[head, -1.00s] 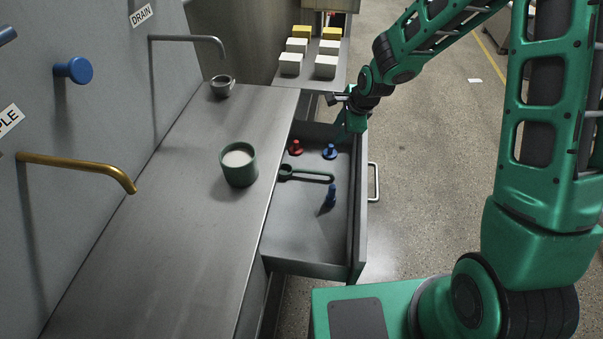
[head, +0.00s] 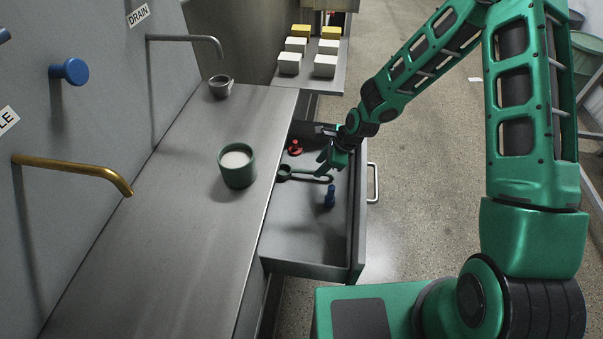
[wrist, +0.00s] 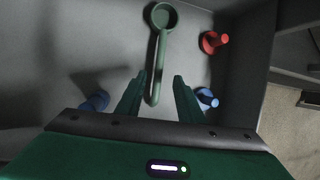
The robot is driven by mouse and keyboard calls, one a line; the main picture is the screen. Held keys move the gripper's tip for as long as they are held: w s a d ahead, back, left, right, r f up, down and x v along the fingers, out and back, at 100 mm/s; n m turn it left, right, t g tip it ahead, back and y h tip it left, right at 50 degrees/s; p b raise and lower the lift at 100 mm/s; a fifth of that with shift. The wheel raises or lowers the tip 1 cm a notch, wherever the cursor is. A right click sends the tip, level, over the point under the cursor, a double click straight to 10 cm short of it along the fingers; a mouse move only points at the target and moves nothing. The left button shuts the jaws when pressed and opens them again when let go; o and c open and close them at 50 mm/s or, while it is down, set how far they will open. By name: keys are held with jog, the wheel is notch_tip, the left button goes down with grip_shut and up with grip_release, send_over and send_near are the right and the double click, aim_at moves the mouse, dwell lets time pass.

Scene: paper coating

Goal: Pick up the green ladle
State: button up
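The green ladle (head: 300,174) lies in the open drawer (head: 290,248), its round bowl to the left and its handle pointing right. In the wrist view the ladle (wrist: 161,48) has its bowl at the top, and its handle end reaches down between my fingers. My gripper (head: 327,164) is at the handle end, just over the drawer. In the wrist view my gripper (wrist: 158,100) is open, one finger on each side of the handle with gaps. I cannot tell how high the fingertips are above the drawer floor.
A red peg (head: 295,148) and a blue peg (head: 330,196) stand in the drawer. Another blue peg (wrist: 207,98) is close beside the right finger. A green cup with white contents (head: 238,168) and a small grey cup (head: 221,87) stand on the counter (head: 190,230).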

jog(key=x, duration=0.3)
jog(key=shift+a+f, duration=0.2)
jog(key=shift+a, duration=0.05)
jog(key=shift+w+a+f, duration=0.1)
jog(key=shift+a+f, duration=0.05)
jog(key=shift+f, duration=0.35)
jog(key=shift+f, duration=0.2)
jog(key=shift+c, duration=0.3)
grip_shut()
